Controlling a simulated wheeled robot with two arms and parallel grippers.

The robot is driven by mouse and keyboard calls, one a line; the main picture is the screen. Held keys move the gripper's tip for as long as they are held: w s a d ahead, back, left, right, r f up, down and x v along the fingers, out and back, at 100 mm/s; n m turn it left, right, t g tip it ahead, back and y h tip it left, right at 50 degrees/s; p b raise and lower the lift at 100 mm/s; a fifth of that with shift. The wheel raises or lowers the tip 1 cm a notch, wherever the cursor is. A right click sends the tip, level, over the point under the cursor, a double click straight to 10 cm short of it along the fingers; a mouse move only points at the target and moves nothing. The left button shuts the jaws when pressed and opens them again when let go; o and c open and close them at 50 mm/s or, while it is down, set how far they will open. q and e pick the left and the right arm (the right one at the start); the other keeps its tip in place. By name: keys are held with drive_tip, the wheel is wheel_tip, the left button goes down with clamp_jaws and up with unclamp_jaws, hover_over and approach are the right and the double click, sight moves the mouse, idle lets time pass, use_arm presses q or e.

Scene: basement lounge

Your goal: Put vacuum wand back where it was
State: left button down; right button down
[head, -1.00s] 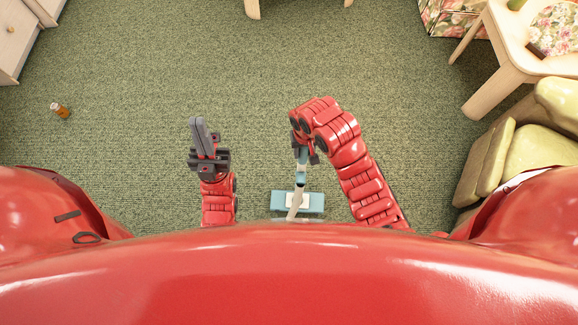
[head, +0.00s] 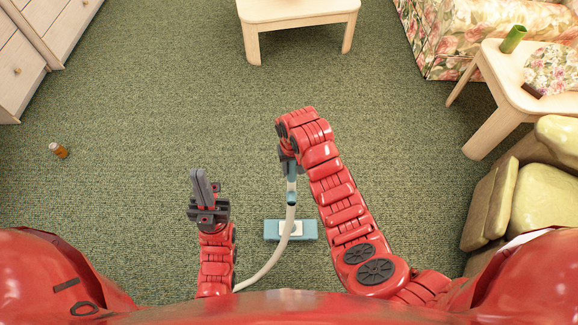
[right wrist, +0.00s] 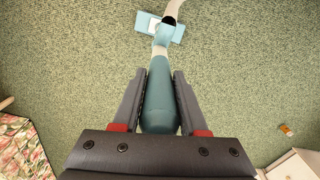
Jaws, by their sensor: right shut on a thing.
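The vacuum wand (head: 291,190) has a teal handle, and a pale hose curves from it toward my body. My right gripper (head: 289,165) is shut on the handle. The right wrist view shows the teal handle (right wrist: 160,95) lying between both fingers. A teal block-shaped vacuum part (head: 307,230) with a white patch is below the wand in the head view, partly covered by the hose. It also shows at the top of the right wrist view (right wrist: 145,22). My left gripper (head: 202,187) is empty, its fingers close together, left of the wand. The hose's lower end is hidden by my body.
Green carpet is clear ahead. A small orange bottle (head: 59,150) lies at left near pale drawers (head: 20,65). A low table (head: 298,12) stands at the far side. A side table (head: 495,125) and a yellow-green cushioned chair (head: 545,190) are at right.

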drive_tip(key=shift+w+a, duration=0.25)
drive_tip(key=shift+w, duration=0.55)
drive_tip(key=shift+w+a, duration=0.25)
drive_tip(key=shift+w, duration=0.5)
drive_tip(key=shift+w+f+p, duration=0.1)
drive_tip(key=shift+f+p, duration=0.5)
drive_tip(key=shift+f, duration=1.2)
drive_tip(key=shift+c, duration=2.2)
unclamp_jaws()
